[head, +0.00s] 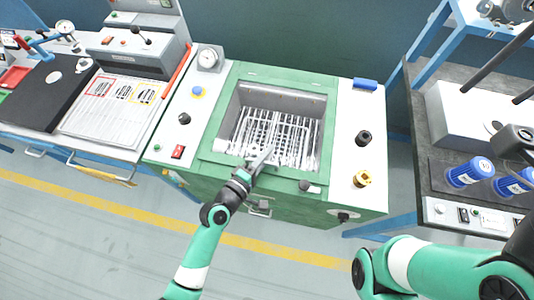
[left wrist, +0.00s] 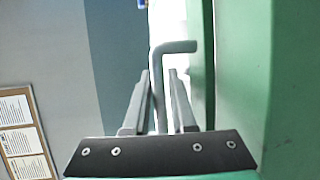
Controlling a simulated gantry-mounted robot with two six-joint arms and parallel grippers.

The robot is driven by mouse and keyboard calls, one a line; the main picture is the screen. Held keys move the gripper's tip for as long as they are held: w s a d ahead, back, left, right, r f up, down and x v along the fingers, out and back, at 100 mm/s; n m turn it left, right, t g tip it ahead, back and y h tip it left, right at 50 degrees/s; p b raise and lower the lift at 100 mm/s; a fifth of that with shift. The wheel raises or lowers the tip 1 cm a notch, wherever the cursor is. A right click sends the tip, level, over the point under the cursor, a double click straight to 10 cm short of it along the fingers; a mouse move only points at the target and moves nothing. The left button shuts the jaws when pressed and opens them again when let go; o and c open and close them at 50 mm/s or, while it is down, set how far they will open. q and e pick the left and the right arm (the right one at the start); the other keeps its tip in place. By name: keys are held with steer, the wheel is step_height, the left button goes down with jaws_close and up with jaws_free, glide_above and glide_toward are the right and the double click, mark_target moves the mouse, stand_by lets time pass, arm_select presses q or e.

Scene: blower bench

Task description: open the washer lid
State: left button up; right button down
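The washer (head: 361,130) is the green and white machine in the middle of the head view. A green lid frame (head: 214,132) surrounds its square window or opening, through which a wire basket (head: 288,130) shows; I cannot tell whether there is a pane. My left gripper (head: 262,160) is at the lid's front edge. In the left wrist view, my left gripper's fingers (left wrist: 162,95) close around a bent grey handle bar (left wrist: 178,47) beside the green panel (left wrist: 285,95). The lid looks about flat on the machine. My right gripper is not visible; only part of that arm shows at lower right.
A bench with a slatted tray (head: 105,105) is at left. A dark bench with blue-capped parts (head: 468,174) is at right. The front floor is clear.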

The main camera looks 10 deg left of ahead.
arm_select(q)
jaws_close()
stand_by(1.2)
